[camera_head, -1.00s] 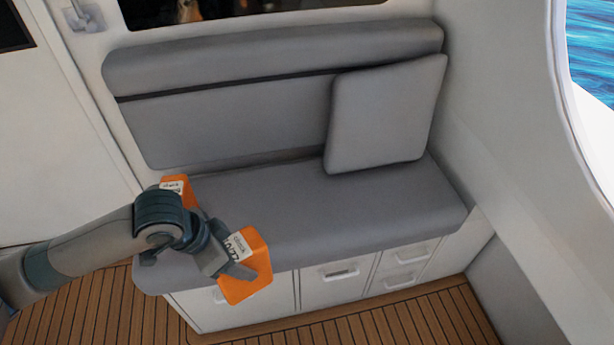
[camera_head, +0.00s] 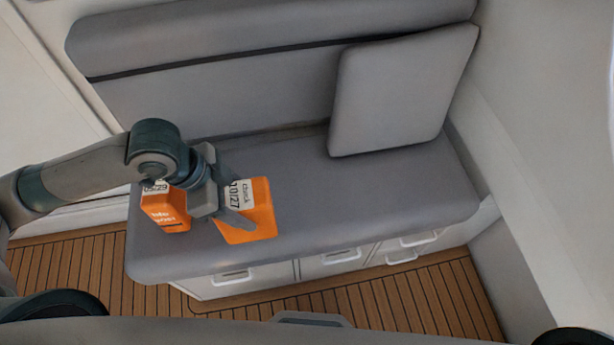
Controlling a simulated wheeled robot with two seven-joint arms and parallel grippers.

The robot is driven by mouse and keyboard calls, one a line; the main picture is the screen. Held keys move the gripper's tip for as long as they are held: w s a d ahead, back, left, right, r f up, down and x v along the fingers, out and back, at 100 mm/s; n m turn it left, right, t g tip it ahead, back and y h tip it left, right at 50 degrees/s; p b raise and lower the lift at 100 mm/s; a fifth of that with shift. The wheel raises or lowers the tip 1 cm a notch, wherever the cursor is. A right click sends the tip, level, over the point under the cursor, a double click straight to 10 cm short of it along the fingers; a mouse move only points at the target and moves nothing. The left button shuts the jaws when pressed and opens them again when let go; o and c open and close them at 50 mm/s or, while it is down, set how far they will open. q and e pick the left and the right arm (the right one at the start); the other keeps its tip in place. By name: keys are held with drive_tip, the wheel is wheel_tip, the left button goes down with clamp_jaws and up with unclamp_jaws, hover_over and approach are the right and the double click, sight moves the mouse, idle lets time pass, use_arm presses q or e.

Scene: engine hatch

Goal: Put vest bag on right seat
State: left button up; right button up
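An orange vest bag (camera_head: 262,208) with a white label reading "10/27" is at my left gripper (camera_head: 238,215). The gripper's fingers are closed about it, and part of the bag is hidden behind them. The bag is over the left part of the grey bench seat (camera_head: 400,200); I cannot tell whether it touches the cushion. A second orange bag (camera_head: 168,212) is at the left end of the seat, partly hidden by my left wrist. My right gripper is not in view.
A grey cushion (camera_head: 400,92) leans on the backrest (camera_head: 230,98) at the right end of the bench. The seat in front of it is clear. White drawers (camera_head: 340,258) are below the seat, above a slatted wooden floor (camera_head: 75,270).

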use_arm(q)
drive_tip(key=shift+s+r, duration=0.1)
drive_tip(key=w+f+p, duration=0.1)
drive_tip(key=w+f, duration=0.2)
drive_tip(key=w, duration=0.3)
drive_tip(key=w+d+f+p, duration=0.1)
drive_tip(key=w+f, duration=0.3)
drive_tip(key=w, duration=0.1)
drive_tip(key=shift+w+d, duration=0.2)
drive_tip(key=shift+w, duration=0.2)
wheel_tip(320, 180, down, 4)
drive_tip(key=shift+p, duration=0.85)
drive_tip(key=shift+f, duration=0.15)
